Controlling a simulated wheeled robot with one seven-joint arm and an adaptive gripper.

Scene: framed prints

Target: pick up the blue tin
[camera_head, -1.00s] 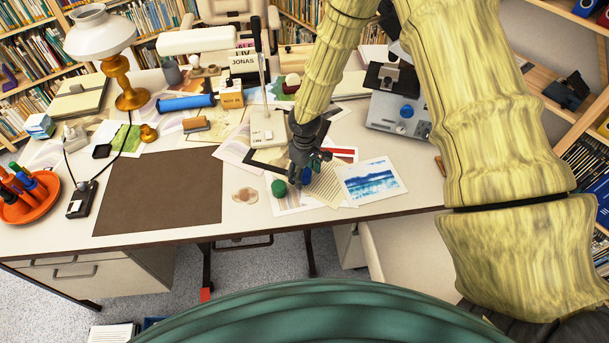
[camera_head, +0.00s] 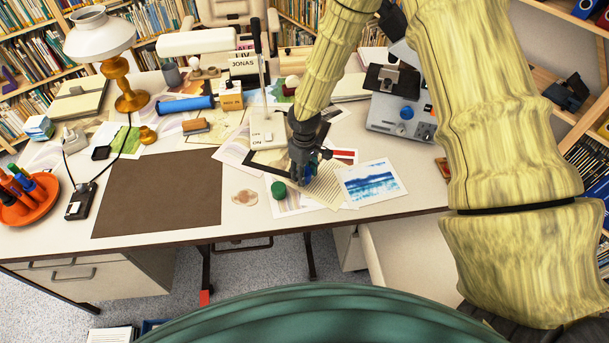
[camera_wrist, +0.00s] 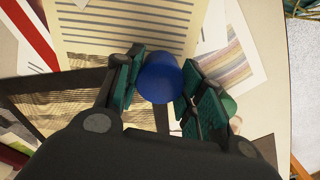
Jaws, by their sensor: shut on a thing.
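The blue tin (camera_wrist: 159,80) is a small round-topped thing between the two green-padded fingers of my gripper (camera_wrist: 160,95) in the wrist view. My gripper is shut on it. In the head view my gripper (camera_head: 303,175) points down over the papers near the front of the desk, and the tin shows as a small blue patch (camera_head: 306,180) at its fingertips. Most of the tin is hidden by the fingers there. I cannot tell whether it still touches the papers.
A green tin (camera_head: 278,190) stands just left of my gripper; it also shows beside the right finger in the wrist view (camera_wrist: 229,104). A blue watercolour print (camera_head: 370,182) lies to the right. The brown mat (camera_head: 160,192) is bare.

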